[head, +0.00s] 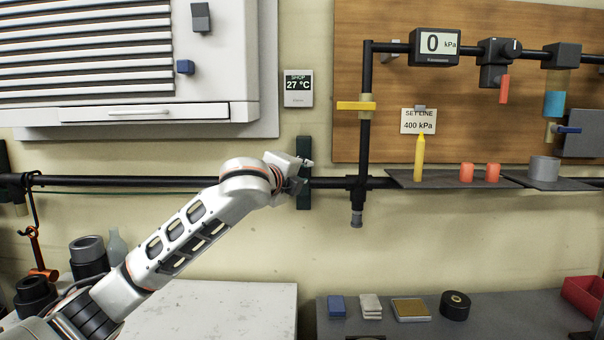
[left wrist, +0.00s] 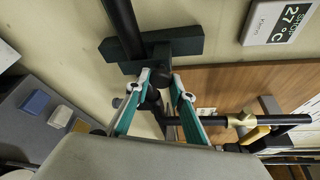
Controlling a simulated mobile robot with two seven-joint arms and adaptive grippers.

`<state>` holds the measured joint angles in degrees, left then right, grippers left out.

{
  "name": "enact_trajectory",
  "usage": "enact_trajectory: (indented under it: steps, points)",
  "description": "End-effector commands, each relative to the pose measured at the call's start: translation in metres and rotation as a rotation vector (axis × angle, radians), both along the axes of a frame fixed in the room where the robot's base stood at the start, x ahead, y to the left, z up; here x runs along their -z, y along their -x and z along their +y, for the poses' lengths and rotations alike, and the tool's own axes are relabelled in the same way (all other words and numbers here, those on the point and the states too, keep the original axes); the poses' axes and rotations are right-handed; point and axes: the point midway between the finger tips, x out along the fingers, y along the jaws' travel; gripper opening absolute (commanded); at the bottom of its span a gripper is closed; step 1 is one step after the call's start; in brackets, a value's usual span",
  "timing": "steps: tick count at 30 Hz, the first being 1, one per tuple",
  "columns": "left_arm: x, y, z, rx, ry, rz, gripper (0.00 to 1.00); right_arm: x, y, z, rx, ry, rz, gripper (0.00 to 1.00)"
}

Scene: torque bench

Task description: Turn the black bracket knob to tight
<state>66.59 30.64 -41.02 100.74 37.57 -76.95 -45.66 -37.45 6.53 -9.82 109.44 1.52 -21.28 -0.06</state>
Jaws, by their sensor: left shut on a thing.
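The dark green wall bracket (head: 304,174) holds the black pipe on the wall, left of the pipe corner; it also shows in the left wrist view (left wrist: 190,46). My left gripper (head: 297,176) is at the bracket, and the arm hides part of it in the head view. In the left wrist view my left gripper (left wrist: 162,82) has its two fingers on either side of the black bracket knob (left wrist: 161,76), shut on it. The fingers and dark parts behind hide much of the knob. Its marking cannot be read. My right gripper is not in view.
The black pipe (head: 120,181) runs along the wall. A yellow-handled valve (head: 356,106) and a gauge (head: 436,46) reading 0 kPa are to the right. A shelf (head: 440,182) holds a yellow marker and red caps. The white bench (head: 230,305) below is largely clear.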

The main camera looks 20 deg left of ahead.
Motion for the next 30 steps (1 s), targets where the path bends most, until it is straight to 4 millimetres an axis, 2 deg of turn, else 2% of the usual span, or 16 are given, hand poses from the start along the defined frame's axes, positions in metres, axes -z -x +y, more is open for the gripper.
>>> enact_trajectory:
  steps: [17,18,20,30]
  points:
    - [0.0012,-0.0001,-0.0006,0.0,-0.036,0.012,0.01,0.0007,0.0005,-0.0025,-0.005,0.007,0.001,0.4]
    - [0.0012,-0.0001,-0.0006,0.0,-0.036,0.012,0.25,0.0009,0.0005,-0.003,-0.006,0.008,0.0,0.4]
    - [0.0011,-0.0001,-0.0006,0.0,-0.036,0.012,0.39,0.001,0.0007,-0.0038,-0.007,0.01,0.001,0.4]
    - [-0.0001,0.0007,-0.0003,0.001,-0.034,0.011,0.39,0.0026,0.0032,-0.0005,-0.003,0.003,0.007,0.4]
